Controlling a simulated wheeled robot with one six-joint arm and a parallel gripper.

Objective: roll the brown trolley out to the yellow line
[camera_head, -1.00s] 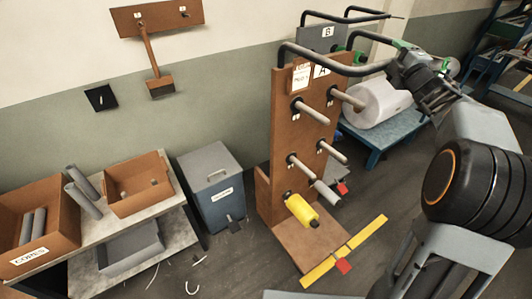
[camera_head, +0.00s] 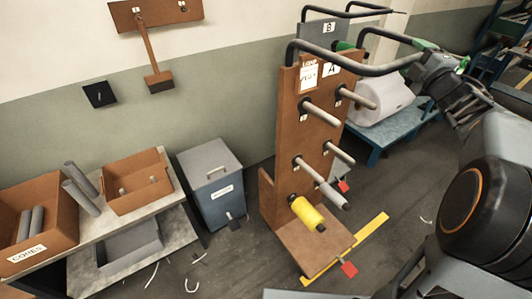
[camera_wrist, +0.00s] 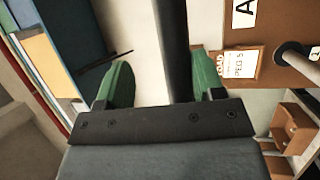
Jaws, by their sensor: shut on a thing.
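The brown trolley (camera_head: 290,140) stands upright on the floor, with a white "A" label, several pegs and a low brown base (camera_head: 310,243). A yellow roll (camera_head: 307,214) sits on a low peg. Its dark handle bar (camera_head: 350,66) runs right from its top to my gripper (camera_head: 428,52). In the wrist view my gripper (camera_wrist: 160,82) has its green fingers on either side of the dark bar (camera_wrist: 177,45), shut on it. The yellow line (camera_head: 372,230) lies on the floor at the base's front edge, partly covered by the base.
A grey "B" trolley (camera_head: 318,32) stands behind. A blue-grey bin (camera_head: 214,190) and a shelf with brown boxes (camera_head: 135,180) are at the left. Scraps (camera_head: 192,285) lie on the floor.

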